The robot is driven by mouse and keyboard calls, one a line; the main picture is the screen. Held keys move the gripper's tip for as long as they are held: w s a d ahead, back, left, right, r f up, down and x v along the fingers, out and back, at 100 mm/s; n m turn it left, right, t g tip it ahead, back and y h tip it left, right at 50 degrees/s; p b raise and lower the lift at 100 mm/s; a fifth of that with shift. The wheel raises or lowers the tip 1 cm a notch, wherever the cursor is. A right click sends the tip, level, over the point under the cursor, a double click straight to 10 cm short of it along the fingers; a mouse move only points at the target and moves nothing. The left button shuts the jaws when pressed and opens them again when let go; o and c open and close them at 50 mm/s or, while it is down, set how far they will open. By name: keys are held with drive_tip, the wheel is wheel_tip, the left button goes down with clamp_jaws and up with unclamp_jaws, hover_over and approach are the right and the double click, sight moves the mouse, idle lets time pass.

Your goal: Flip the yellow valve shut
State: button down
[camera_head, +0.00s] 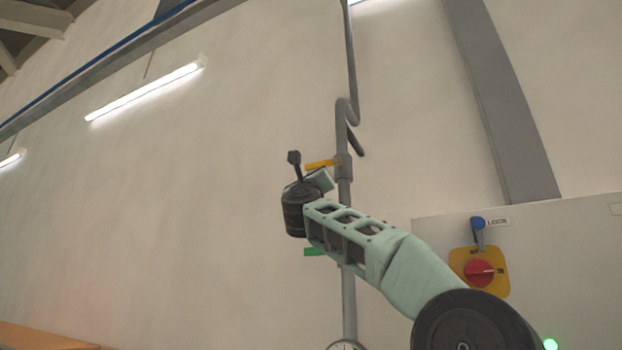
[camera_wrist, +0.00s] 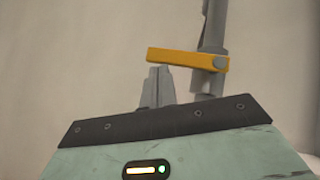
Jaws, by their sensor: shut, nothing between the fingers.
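The yellow valve lever (camera_head: 321,164) sticks out level to the left from the upright grey pipe, crosswise to it. In the wrist view the yellow lever (camera_wrist: 185,57) shows ahead, with its pivot on the pipe at right. My gripper (camera_wrist: 159,72) is shut and empty, its grey fingertips just below the lever's left half in that picture. I cannot tell whether they touch it. In the head view my wrist is left of the pipe, just below the lever, and the fingers are not clearly visible.
The grey pipe (camera_head: 349,305) runs up the pale wall and bends above the valve. A green handle (camera_head: 314,252) shows lower on the pipe, partly behind my arm. A panel at right carries a red knob on a yellow plate (camera_head: 479,272) and a blue-topped lock lever (camera_head: 478,224).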

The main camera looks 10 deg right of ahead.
drive_tip(key=s+a+f+b, duration=0.4)
drive_tip(key=s+f+b, duration=0.1)
drive_tip(key=f+b, duration=0.6)
drive_tip(key=shift+s+b, duration=0.3)
drive_tip(key=shift+b, duration=0.55)
drive_tip(key=shift+a, duration=0.1)
